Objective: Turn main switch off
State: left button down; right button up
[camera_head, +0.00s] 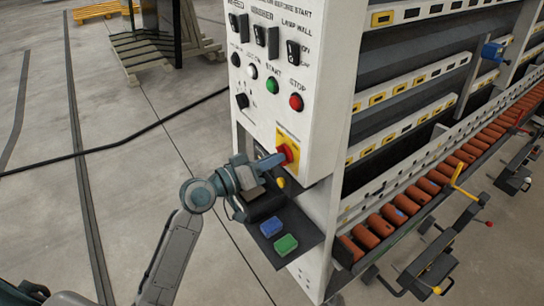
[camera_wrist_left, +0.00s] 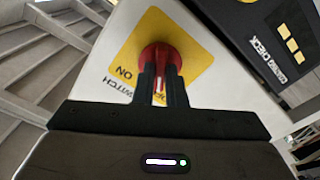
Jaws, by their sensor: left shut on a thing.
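The main switch is a red rotary knob (camera_head: 288,154) on a yellow plate (camera_head: 281,138), low on the white control panel (camera_head: 262,110). In the left wrist view the red knob (camera_wrist_left: 160,58) stands on the yellow plate (camera_wrist_left: 196,50), with "ON" and "SWITCH" lettering partly visible. My left gripper (camera_head: 280,158) reaches in from the left at the knob. In the wrist view its two dark fingers (camera_wrist_left: 161,80) are shut on the knob's handle, which they partly hide. My right gripper is in neither view.
The panel carries a green start button (camera_head: 271,86), a red stop button (camera_head: 296,102) and several black switches above. Below the knob is a dark shelf with a blue block (camera_head: 271,227) and a green block (camera_head: 286,244). Orange rollers (camera_head: 410,205) line the machine's right. The floor at left is open.

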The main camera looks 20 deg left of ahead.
pick_arm(q)
jog(key=shift+n+p, duration=0.35)
jog(key=shift+n, duration=0.75)
jog(key=c, duration=1.5)
grip_release()
jog(key=shift+b+v, duration=1.75)
jog(key=shift+v, duration=3.65)
jog(key=shift+a+f, duration=0.1)
